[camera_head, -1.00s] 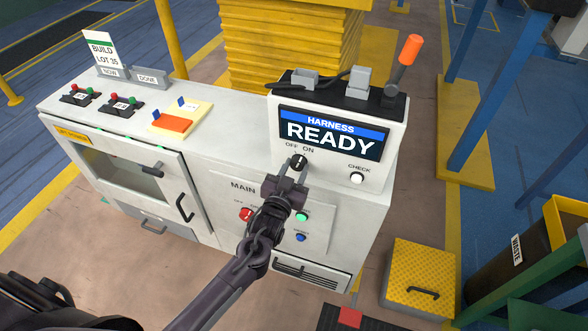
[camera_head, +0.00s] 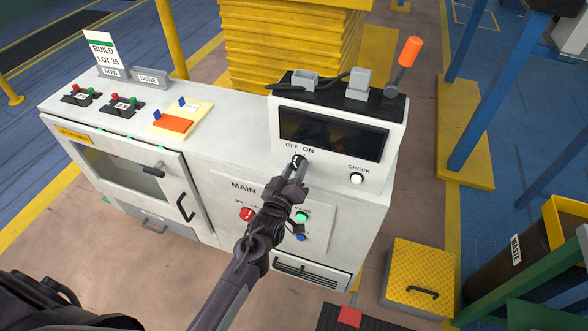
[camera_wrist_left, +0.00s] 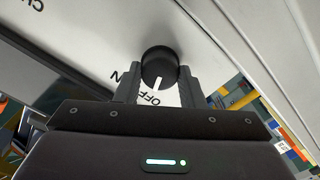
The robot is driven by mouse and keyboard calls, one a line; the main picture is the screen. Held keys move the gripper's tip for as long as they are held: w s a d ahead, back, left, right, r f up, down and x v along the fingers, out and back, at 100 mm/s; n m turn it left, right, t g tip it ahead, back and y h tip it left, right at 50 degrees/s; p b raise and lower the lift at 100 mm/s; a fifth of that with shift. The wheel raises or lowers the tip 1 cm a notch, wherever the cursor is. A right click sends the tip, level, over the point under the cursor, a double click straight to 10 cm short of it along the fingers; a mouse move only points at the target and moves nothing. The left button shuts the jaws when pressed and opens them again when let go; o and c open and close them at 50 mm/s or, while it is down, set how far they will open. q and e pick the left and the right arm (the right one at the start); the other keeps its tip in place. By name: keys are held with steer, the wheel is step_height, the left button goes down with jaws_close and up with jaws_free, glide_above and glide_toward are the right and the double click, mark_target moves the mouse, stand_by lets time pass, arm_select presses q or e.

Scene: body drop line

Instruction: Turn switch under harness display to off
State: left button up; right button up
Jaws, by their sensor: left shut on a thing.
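The harness display (camera_head: 331,134) on the console is dark and blank. Below it sits a black rotary switch (camera_head: 298,160) with OFF and ON labels above it. My left gripper (camera_head: 296,172) reaches up to the switch and is shut on its knob. In the left wrist view the round black knob (camera_wrist_left: 159,66) sits between the two fingers, and its white pointer line points toward the OFF label (camera_wrist_left: 156,97). The fingers partly hide the switch in the head view. My right gripper is not in view.
A white CHECK button (camera_head: 356,178) is right of the switch. The MAIN panel with a red knob (camera_head: 246,214) and a green button (camera_head: 301,217) lies below, close to my left arm. An orange-handled lever (camera_head: 409,51) stands on top. A yellow step (camera_head: 422,270) is at right.

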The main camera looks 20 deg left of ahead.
arm_select(q)
steer(key=shift+a+n, duration=0.1)
steer(key=shift+n, duration=0.3)
steer(key=o, duration=1)
steer(key=shift+s, duration=0.2)
steer(key=s+b, duration=0.1)
steer(key=s, duration=0.6)
steer(key=shift+s+a, duration=0.15)
steer(key=shift+s, duration=0.1)
